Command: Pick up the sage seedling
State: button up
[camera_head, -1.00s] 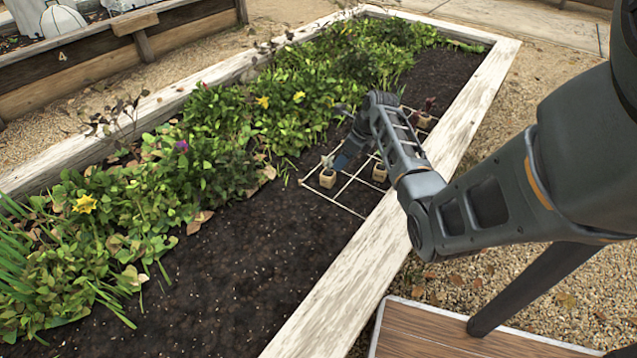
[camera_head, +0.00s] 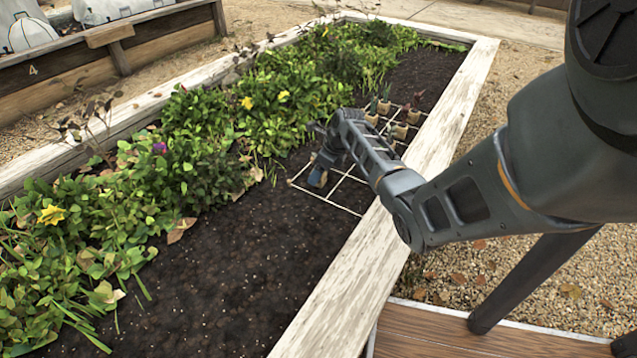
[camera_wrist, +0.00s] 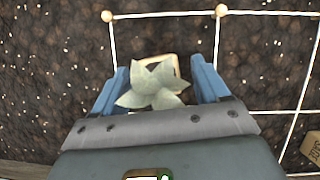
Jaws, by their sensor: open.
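The sage seedling (camera_wrist: 153,86), with pale grey-green pointed leaves, is in the wrist view in a small light tan pot (camera_wrist: 172,60). My gripper (camera_wrist: 158,76) is open, with one blue finger on each side of the seedling. I cannot tell whether either finger touches the pot. In the head view my gripper (camera_head: 318,178) is low over the near-left part of the white string grid (camera_head: 330,201), and the seedling is hidden behind it.
Several potted seedlings (camera_head: 372,117) stand in the grid beyond my arm. A labelled tan block or pot (camera_wrist: 311,148) shows at the wrist view's lower right. Dense leafy plants (camera_head: 200,160) fill the left side; the near soil (camera_head: 230,265) is bare. A pale wooden edge (camera_head: 340,290) borders the bed.

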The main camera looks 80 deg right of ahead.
jog(key=shift+w+f, duration=0.2)
jog(key=shift+f, duration=0.35)
jog(key=shift+c, duration=0.4)
jog(key=c, duration=1)
jog(key=shift+r, duration=0.2)
